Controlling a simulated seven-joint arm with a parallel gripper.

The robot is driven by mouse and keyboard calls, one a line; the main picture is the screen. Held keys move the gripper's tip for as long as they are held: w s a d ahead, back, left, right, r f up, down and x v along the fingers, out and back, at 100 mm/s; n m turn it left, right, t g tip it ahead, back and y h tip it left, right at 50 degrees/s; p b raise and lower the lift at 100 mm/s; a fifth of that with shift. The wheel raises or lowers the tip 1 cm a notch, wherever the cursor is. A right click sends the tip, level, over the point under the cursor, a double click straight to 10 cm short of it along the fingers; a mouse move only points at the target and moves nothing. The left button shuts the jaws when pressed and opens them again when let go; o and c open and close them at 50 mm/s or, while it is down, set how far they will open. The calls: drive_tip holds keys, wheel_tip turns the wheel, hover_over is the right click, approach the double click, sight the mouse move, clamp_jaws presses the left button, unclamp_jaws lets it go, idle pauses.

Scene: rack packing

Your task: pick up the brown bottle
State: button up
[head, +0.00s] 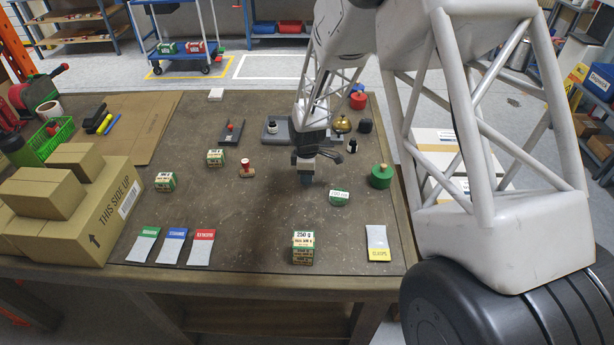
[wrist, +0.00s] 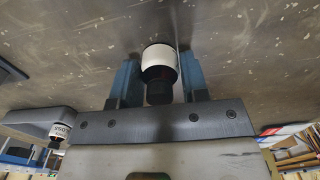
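A bottle with a white label and a dark cap (wrist: 159,62) stands between the blue fingers of my gripper (wrist: 158,80) in the wrist view. The fingers lie along both sides of its labelled body, with no clear gap there. Its body is mostly hidden by label and cap, so its brown colour hardly shows. In the head view, my gripper (head: 306,180) is low over the middle of the table, and its fingers hide the bottle. I cannot tell if the bottle touches the table.
Another white-labelled dark bottle (head: 271,127) stands on a grey tray behind, and a small black bottle (head: 352,146) stands to the right. A red-topped stamp (head: 247,168) is left.

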drive_tip(key=c, duration=0.5)
drive_tip(key=shift+r, duration=0.75)
wheel_tip(320, 180, up, 2)
drive_tip(key=s+d, duration=0.1)
drive_tip(key=s, duration=0.4)
drive_tip(key=s+d+r, duration=0.1)
drive_tip(key=s+d, duration=0.1)
drive_tip(key=s, duration=0.3)
drive_tip(key=s+d, duration=0.1)
drive_tip(key=s, duration=0.4)
drive_tip(key=shift+s+d+r, duration=0.2)
drive_tip(key=shift+r, duration=0.05)
